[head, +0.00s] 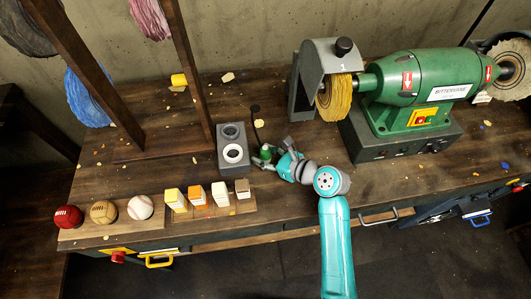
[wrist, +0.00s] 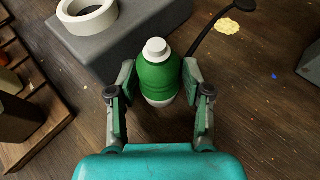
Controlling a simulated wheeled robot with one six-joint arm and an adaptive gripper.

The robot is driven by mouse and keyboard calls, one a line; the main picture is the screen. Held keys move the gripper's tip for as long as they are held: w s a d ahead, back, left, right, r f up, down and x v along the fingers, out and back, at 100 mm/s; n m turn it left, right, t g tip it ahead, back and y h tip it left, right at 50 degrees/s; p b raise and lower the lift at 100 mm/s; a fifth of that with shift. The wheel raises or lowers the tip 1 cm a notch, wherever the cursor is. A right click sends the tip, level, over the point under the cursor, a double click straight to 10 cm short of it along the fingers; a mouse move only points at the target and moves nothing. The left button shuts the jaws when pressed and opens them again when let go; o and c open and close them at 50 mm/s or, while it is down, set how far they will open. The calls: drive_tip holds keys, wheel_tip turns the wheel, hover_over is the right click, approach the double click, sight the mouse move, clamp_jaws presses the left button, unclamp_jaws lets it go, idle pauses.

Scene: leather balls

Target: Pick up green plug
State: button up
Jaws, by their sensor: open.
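The green plug (wrist: 157,78) shows in the wrist view as a rounded green body with a white cap and a white lower end. It is between the two fingers of my gripper (wrist: 159,82), which are open on either side of it. Small gaps show between the fingers and the green body. In the head view my gripper (head: 267,157) is at the bench beside the grey block, and the plug is too small and covered there to make out clearly.
A grey block (head: 232,162) with a white ring (wrist: 88,16) stands just left of the plug. A thin dark stalk (wrist: 212,32) rises behind it. Balls and small cartons (head: 198,195) are at left. A green grinder (head: 425,80) stands at right.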

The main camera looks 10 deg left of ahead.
drive_tip(key=c, duration=0.9)
drive_tip(key=shift+o, duration=0.2)
